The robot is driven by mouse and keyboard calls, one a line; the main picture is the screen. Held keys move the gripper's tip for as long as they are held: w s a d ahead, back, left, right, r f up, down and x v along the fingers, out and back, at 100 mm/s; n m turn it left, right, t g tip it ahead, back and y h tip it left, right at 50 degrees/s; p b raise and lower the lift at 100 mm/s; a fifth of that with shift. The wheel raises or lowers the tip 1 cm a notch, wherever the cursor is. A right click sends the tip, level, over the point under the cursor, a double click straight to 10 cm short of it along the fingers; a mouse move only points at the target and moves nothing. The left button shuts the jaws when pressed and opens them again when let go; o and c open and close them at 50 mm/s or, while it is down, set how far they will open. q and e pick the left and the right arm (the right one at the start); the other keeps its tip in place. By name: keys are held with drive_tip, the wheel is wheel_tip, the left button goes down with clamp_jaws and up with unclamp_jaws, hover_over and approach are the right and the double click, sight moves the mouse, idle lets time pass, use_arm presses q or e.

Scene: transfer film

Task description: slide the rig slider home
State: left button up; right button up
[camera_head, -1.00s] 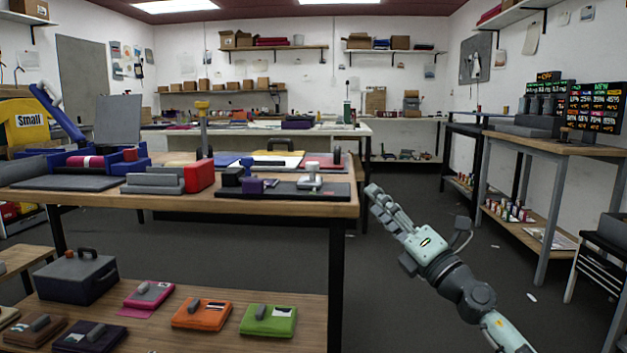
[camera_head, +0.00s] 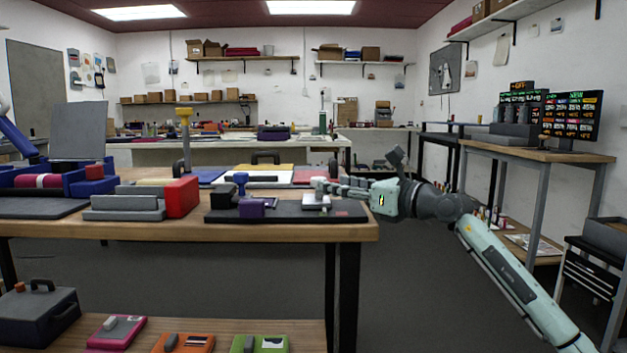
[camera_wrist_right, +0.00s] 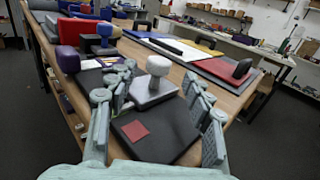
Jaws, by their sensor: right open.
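The rig slider is a light grey plate with a pale rounded knob (camera_wrist_right: 158,65). It sits on a dark rig base (camera_wrist_right: 170,128) with a red square (camera_wrist_right: 135,130) on its near end. In the head view the slider (camera_head: 316,203) is near the right end of the dark base (camera_head: 285,214). My right gripper (camera_wrist_right: 158,78) is open, its fingers either side of the knob and above the base; I cannot tell if they touch it. In the head view the right gripper (camera_head: 322,186) comes in level from the right. My left gripper is not in view.
A purple block (camera_head: 252,208) and a blue knobbed piece (camera_head: 240,180) stand on the base's left part. A red block (camera_head: 182,197) and grey blocks (camera_head: 124,206) are further left. Coloured mats lie behind.

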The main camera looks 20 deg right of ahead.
sight(318, 178)
drive_tip(key=x, duration=0.6)
drive_tip(key=shift+a, duration=0.1)
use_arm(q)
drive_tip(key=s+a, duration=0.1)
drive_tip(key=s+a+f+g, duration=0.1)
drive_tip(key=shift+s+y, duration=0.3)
use_arm(e)
drive_tip(key=shift+c, duration=0.4)
clamp_jaws()
use_arm(q)
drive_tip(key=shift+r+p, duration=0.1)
drive_tip(key=shift+p, duration=0.2)
